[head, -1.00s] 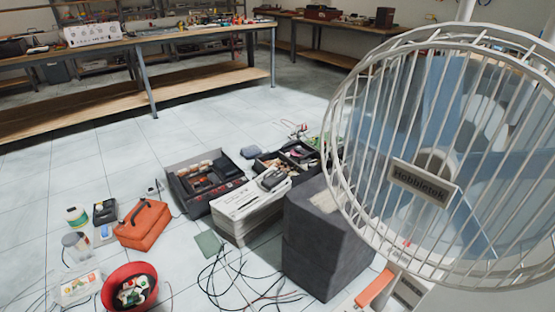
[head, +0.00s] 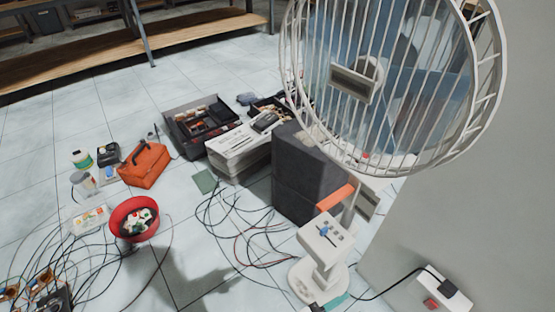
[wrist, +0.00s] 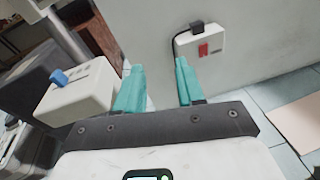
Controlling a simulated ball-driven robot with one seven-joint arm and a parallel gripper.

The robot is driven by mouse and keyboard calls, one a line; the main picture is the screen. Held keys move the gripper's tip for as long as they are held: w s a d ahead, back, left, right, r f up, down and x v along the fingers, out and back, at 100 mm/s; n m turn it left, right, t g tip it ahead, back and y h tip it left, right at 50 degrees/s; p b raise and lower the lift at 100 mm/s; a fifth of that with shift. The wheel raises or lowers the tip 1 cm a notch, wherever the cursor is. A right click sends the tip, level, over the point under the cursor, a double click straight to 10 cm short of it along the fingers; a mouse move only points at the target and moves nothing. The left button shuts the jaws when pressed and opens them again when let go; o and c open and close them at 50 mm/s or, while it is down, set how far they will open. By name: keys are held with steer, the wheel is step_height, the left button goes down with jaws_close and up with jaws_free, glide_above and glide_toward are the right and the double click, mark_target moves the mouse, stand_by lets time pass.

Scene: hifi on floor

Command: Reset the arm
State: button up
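My gripper (wrist: 160,88) shows in the wrist view with its two teal fingers apart and nothing between them. A bit of teal, likely a fingertip of my gripper, shows at the bottom edge of the head view beside the fan's foot. The white caged fan (head: 395,80) stands close on the right in the head view. Its control box (head: 326,238) has a blue knob, and it also shows left of the fingers in the wrist view (wrist: 78,98). A white socket box (head: 425,297) with a red switch is beyond the fingers in the wrist view (wrist: 200,42).
A grey wall (head: 470,215) is at right. A dark grey block (head: 300,175) stands behind the fan. Cables, a red bucket (head: 133,222), an orange bag (head: 145,163) and an open case (head: 200,125) lie on the tiled floor.

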steer(key=s+d+f+m+g+y, duration=0.2)
steer(key=s+d+m+g+y, duration=0.85)
steer(key=m, duration=0.95)
steer(key=s+d+r+m+t+y+p, duration=0.1)
steer(key=r+y+p, duration=0.1)
steer(key=r+p, duration=0.8)
steer(key=s+d+r+m+t+y+p, duration=0.1)
steer(key=s+r+m+t+y+p, duration=0.1)
steer(key=r+p, duration=0.9)
step_height(320, 180, up, 2)
steer(key=shift+r, duration=0.25)
steer(key=shift+t, duration=0.25)
stand_by(0.6)
